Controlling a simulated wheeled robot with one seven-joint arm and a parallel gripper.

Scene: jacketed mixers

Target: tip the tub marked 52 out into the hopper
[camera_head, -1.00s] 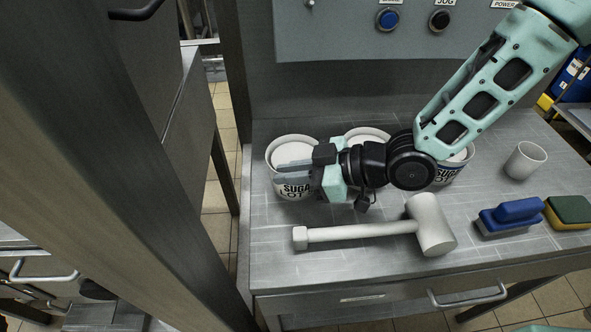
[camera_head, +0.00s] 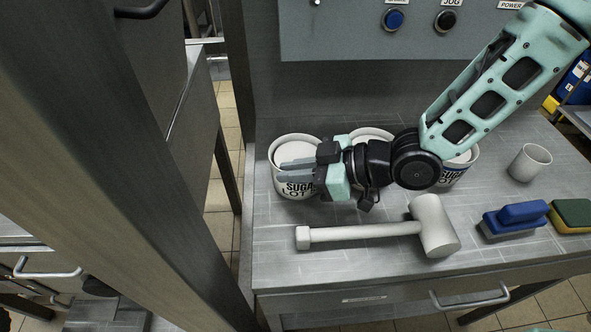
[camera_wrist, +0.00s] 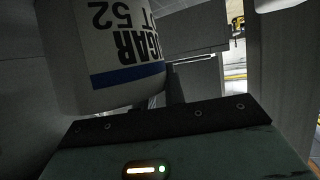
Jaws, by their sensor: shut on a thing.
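The tub marked 52 (camera_head: 298,190) is the left white tub on the steel worktop, with dark lettering reading SUGAR LOT. In the wrist view the tub (camera_wrist: 110,85) shows upside down, with "52" and a blue band on its wall. My gripper (camera_head: 298,170) reaches it from the right, and its grey fingers lie at the tub's upper wall, shut on it. The tub looks upright; I cannot tell whether its base is off the worktop. The hopper cannot be made out.
Two more tubs stand to the right, a middle one (camera_head: 371,133) and one (camera_head: 459,172) partly behind my arm. A mallet (camera_head: 432,225) lies in front. A white cup (camera_head: 530,162), blue brush (camera_head: 515,217) and sponge (camera_head: 574,213) are at right. A post (camera_head: 130,170) stands left.

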